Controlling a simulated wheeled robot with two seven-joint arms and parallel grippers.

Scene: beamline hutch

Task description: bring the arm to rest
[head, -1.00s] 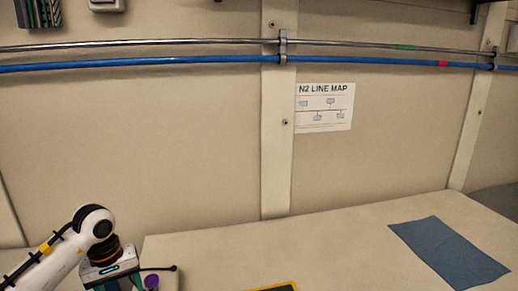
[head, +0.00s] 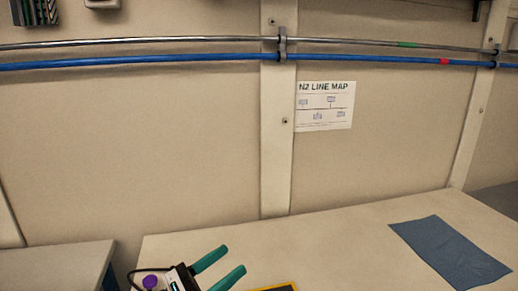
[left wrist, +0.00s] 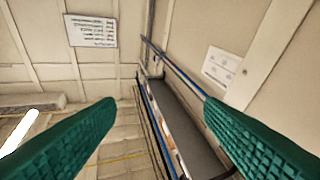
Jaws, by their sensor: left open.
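My left gripper (head: 235,258) is at the bottom of the head view, near the front left of the pale table. Its two teal fingers are spread and point up and to the right, with nothing between them. In the left wrist view the open fingers (left wrist: 160,105) frame empty space, with a wall and floor beyond. Most of the left arm lies below the head picture. My right gripper is in neither view.
The pale table (head: 345,235) holds a blue cloth (head: 450,252) at right and a yellow-edged dark item (head: 282,288) at the front. A purple round thing (head: 150,282) shows beside the gripper. A grey-topped bench (head: 55,262) stands left. A blue pipe (head: 180,60) crosses the wall.

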